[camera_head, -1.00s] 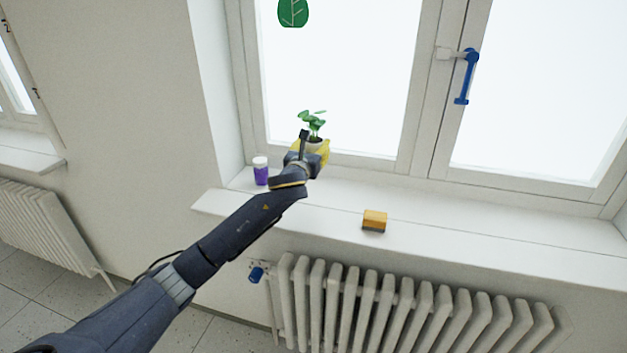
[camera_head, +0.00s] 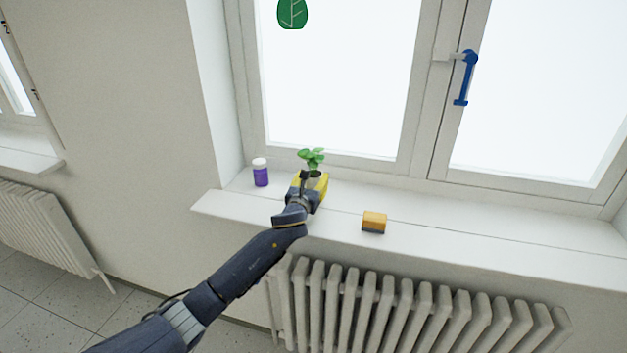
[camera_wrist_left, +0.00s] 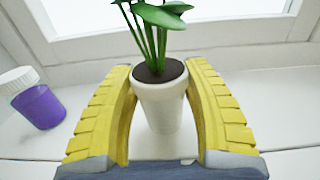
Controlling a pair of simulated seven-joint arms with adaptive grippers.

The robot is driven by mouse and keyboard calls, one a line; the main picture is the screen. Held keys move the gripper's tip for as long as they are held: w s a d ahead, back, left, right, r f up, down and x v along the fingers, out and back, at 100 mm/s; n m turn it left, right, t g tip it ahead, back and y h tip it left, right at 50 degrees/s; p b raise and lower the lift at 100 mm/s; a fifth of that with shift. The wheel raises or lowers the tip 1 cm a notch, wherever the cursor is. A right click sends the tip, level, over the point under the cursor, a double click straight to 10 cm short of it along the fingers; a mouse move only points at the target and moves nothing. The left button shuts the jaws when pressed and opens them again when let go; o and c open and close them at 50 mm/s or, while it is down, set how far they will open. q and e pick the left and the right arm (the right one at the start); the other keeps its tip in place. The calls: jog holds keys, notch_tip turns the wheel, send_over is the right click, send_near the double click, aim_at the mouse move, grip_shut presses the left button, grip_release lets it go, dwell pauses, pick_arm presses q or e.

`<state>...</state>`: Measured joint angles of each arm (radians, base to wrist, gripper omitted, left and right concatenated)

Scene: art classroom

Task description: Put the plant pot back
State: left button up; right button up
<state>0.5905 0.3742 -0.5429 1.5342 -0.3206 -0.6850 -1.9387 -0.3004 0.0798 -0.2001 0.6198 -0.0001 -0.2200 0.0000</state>
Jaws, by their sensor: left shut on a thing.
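The plant pot is a small white pot (camera_wrist_left: 158,106) with dark soil and a green leafy plant (camera_head: 311,157). My left gripper (camera_head: 312,184) has yellow fingers and is shut on the pot, one finger on each side in the left wrist view. The pot is upright, over the white windowsill (camera_head: 420,230) close to the window frame. In the head view the gripper hides most of the pot. I cannot tell whether its base touches the sill. My right gripper is not in view.
A purple jar with a white lid (camera_head: 261,173) stands on the sill left of the pot. A yellow-orange block with a dark base (camera_head: 374,222) lies on the sill to the right. A radiator (camera_head: 400,305) is below. The sill's right part is clear.

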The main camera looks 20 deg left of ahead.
pick_arm(q)
jog(key=shift+f, duration=0.1)
dwell(0.3)
jog(key=o, duration=1.4)
jog(key=shift+f, duration=0.1)
jog(key=shift+s, duration=0.1)
jog(key=s, duration=1.1)
jog(key=shift+s+d, duration=0.1)
jog(key=shift+s, duration=0.25)
